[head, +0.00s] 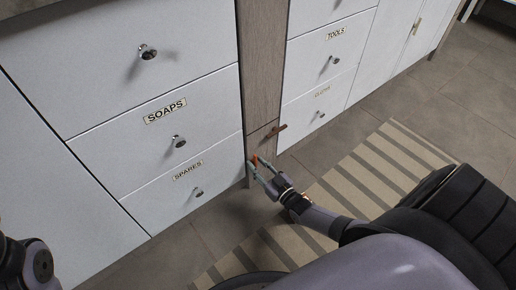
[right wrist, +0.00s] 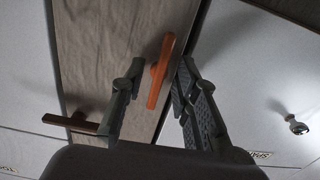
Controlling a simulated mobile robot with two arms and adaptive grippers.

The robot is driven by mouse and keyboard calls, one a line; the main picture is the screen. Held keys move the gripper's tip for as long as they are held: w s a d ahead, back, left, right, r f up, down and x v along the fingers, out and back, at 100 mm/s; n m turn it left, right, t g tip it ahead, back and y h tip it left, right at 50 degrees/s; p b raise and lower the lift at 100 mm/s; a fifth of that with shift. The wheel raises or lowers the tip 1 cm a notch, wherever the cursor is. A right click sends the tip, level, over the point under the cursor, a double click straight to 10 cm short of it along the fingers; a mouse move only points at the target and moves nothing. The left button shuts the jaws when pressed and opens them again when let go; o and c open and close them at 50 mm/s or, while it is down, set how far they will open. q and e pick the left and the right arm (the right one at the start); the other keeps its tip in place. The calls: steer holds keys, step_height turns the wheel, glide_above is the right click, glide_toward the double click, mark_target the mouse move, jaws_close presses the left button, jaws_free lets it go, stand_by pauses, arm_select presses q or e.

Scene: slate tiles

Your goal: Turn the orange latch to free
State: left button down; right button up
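The orange latch (head: 254,159) is low on the wooden post between the two drawer banks. In the right wrist view it is a slim orange bar (right wrist: 160,72), lying nearly along the post's length and slightly tilted. My right gripper (head: 259,168) is at the latch, partly hiding it in the head view. In the right wrist view its fingers (right wrist: 161,67) are apart, one on each side of the bar; I cannot tell if either touches it. My left gripper is out of view; only part of my left arm shows at the lower left.
A dark brown latch (head: 277,131) sits higher on the wooden post (head: 262,60) and also shows in the right wrist view (right wrist: 72,123). White drawers labelled SOAPS (head: 120,125) and SPARES (head: 160,190) are at left, TOOLS (head: 345,60) at right. A striped rug (head: 375,165) covers the tiled floor.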

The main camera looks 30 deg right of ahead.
mark_target(252, 142)
steer(key=shift+r, duration=0.1)
steer(key=shift+r, duration=4.9)
